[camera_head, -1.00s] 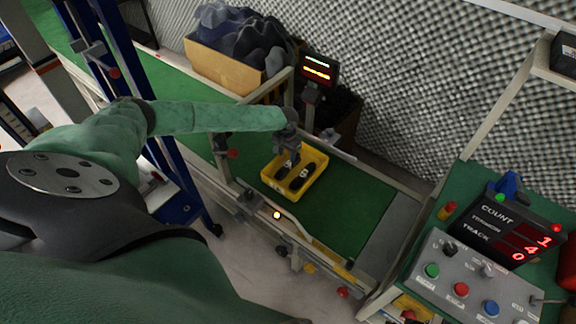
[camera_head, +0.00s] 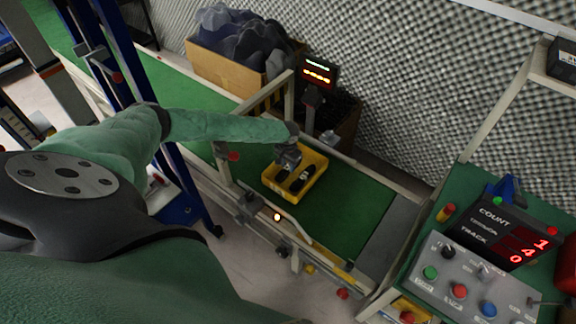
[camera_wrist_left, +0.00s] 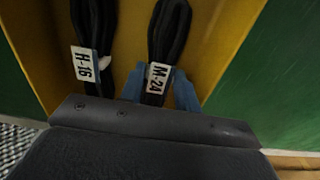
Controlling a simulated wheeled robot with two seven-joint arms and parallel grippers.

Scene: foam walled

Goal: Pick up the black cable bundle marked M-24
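The black cable bundle marked M-24 (camera_wrist_left: 170,30) lies in a yellow tray (camera_wrist_left: 222,45), its white label toward my gripper. A second black bundle, marked H-16 (camera_wrist_left: 92,25), lies beside it on the left in the left wrist view. My left gripper (camera_wrist_left: 160,90) is open, with its blue fingertips apart on either side of the M-24 bundle near the label. The lower finger parts are hidden by the gripper body. In the head view my left gripper (camera_head: 288,157) is over the far edge of the yellow tray (camera_head: 318,172); the labels are too small there. My right gripper is out of view.
The tray stands on a green conveyor (camera_head: 350,208) with side rails. A post with a lit display (camera_head: 318,74) and a cardboard box of dark foam (camera_head: 225,66) are behind it. A control panel (camera_head: 470,280) stands at the right.

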